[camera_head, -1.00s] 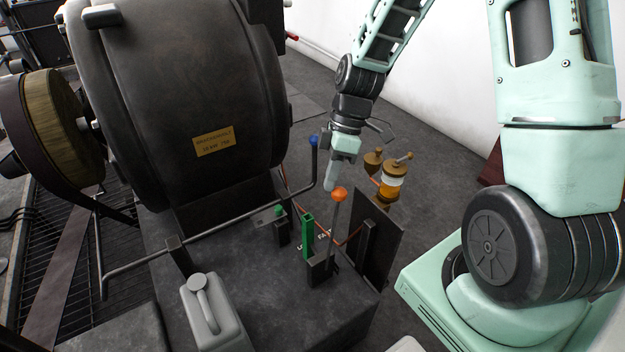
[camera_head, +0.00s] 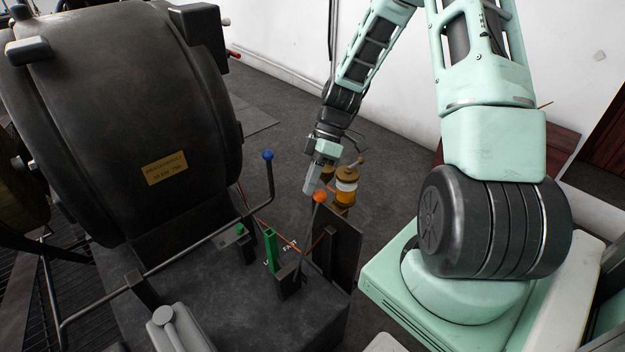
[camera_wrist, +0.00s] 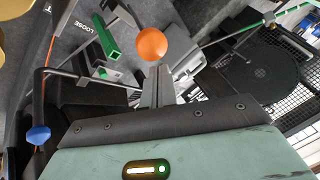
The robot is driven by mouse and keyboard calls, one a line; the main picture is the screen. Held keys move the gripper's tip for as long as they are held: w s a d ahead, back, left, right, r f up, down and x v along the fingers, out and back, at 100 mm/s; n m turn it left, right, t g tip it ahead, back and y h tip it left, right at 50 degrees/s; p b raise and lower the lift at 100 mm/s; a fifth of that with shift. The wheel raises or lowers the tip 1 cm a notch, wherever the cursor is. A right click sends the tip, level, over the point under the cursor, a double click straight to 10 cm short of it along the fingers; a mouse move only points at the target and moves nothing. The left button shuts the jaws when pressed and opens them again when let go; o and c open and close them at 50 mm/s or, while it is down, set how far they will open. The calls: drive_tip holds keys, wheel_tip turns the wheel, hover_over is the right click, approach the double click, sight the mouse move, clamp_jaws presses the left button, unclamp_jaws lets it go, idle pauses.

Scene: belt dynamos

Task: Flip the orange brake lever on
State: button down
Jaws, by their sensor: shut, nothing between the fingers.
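The orange brake lever has an orange ball knob (camera_head: 320,196) on a thin grey rod, which leans slightly right out of a dark bracket (camera_head: 289,283) on the machine's base. My gripper (camera_head: 308,190) is shut and empty, pointing down, with its fingertips just left of the orange knob in the head view. I cannot tell whether they touch it. In the wrist view the orange knob (camera_wrist: 151,44) appears just beyond the tips of my shut grey fingers (camera_wrist: 157,85). The lever's rod is mostly hidden there.
A blue-knobbed lever (camera_head: 267,156) stands to the left, with a green upright piece (camera_head: 271,246) between. A dark upright panel (camera_head: 346,250) and a brass-and-amber fitting (camera_head: 346,183) are close on the right. The big dark dynamo (camera_head: 130,110) fills the left. Floor is open behind.

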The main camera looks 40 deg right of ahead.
drive_tip(key=shift+a+f, duration=0.1)
drive_tip(key=shift+a, duration=0.3)
drive_tip(key=w+d+r+p, duration=0.3)
drive_tip(key=r, duration=0.7)
drive_tip(key=shift+w+d+r, duration=0.2)
drive_tip(key=shift+w+r, duration=0.05)
idle(0.4)
